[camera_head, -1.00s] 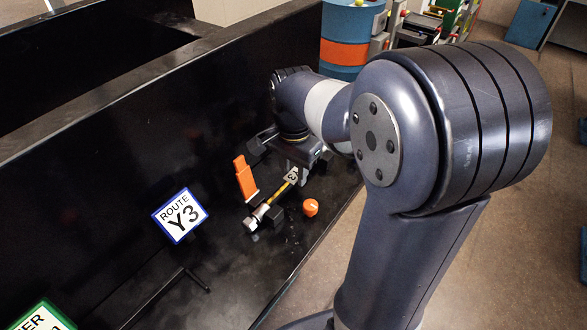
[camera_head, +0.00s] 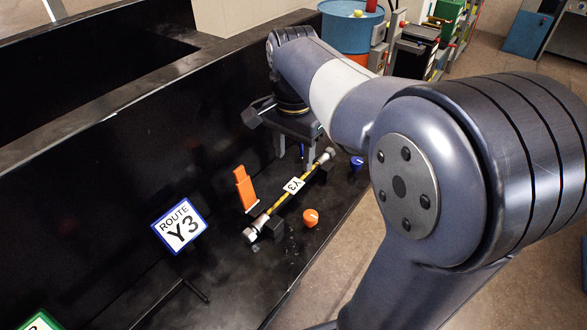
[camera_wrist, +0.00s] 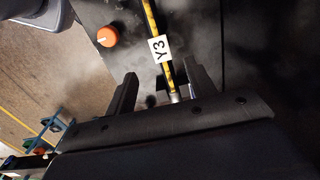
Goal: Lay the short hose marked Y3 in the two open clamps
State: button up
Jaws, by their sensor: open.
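The short hose marked Y3 (camera_head: 283,198) is yellow and black with grey end fittings and a white Y3 label. It lies low along the dark surface, across dark clamp blocks (camera_head: 272,227) near its ends; how deep it sits in them I cannot tell. My gripper (camera_head: 294,154) is open and empty above the far end of the hose. In the wrist view the hose (camera_wrist: 152,17) runs toward the gap of my open gripper (camera_wrist: 160,82), with its label ahead of the fingers. Its far fitting is partly hidden there.
An upright orange piece (camera_head: 245,188) stands left of the hose. An orange knob (camera_head: 310,217) and a blue knob (camera_head: 357,162) lie to its right. A ROUTE Y3 sign (camera_head: 180,226) stands front left. A high black wall (camera_head: 130,140) runs along the left.

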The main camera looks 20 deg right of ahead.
aim_at(294, 186)
notch_tip(294, 186, up, 2)
jog(key=shift+r, duration=0.15)
dwell(0.3)
notch_tip(294, 186, down, 11)
jog(key=shift+r, duration=0.15)
jog(key=shift+r+p, duration=0.3)
jog(key=shift+p, duration=0.1)
